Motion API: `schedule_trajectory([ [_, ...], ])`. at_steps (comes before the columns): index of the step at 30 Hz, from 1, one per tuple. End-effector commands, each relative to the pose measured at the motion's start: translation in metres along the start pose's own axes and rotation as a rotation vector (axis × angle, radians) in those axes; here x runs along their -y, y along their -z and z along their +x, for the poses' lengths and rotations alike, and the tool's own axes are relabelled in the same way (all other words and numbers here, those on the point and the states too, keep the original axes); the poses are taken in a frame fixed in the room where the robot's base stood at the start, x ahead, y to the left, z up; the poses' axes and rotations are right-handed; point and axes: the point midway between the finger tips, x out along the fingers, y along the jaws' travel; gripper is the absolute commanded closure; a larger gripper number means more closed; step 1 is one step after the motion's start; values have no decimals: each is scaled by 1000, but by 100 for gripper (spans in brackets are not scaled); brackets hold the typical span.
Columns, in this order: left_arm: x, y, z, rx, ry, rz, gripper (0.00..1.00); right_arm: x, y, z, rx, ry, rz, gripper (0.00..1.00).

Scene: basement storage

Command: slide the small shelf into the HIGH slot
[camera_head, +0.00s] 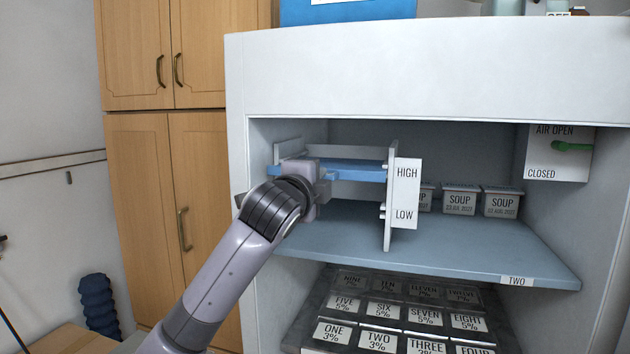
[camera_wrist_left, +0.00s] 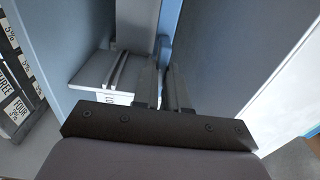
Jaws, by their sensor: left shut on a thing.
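The small shelf (camera_head: 357,171) is a thin blue board, roughly level, inside the white cabinet's upper compartment. My left gripper (camera_head: 318,172) is shut on its front edge, towards its left end. The shelf's right end meets the white upright panel (camera_head: 390,215) at the height of the HIGH label (camera_head: 407,173). The LOW label (camera_head: 404,214) and small runners are below it, with nothing on them. How deep the shelf sits and its left end are partly hidden by my gripper. The left wrist view shows my gripper fingers (camera_wrist_left: 163,88) and a blue strip beyond them. My right gripper is not in view.
The blue-grey cabinet shelf (camera_head: 440,250) lies below, with SOUP containers (camera_head: 460,200) at its back right. A lower drawer of labelled boxes (camera_head: 380,312) is underneath. A green lever (camera_head: 572,147) is on the right wall. The cabinet's left wall (camera_head: 238,130) is close to my arm.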

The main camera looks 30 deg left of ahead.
Motion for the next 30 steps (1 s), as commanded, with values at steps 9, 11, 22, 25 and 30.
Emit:
schedule_trajectory([
  [9, 3, 0, 7, 0, 7, -1, 100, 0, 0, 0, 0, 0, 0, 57],
  [11, 3, 0, 9, -1, 7, -1, 100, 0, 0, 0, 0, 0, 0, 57],
  [22, 3, 0, 18, 0, 7, -1, 100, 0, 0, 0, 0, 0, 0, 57],
  [25, 3, 0, 20, 0, 7, -1, 100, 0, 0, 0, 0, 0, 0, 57],
  [30, 2, 0, 24, 0, 7, 0, 100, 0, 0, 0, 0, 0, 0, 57],
])
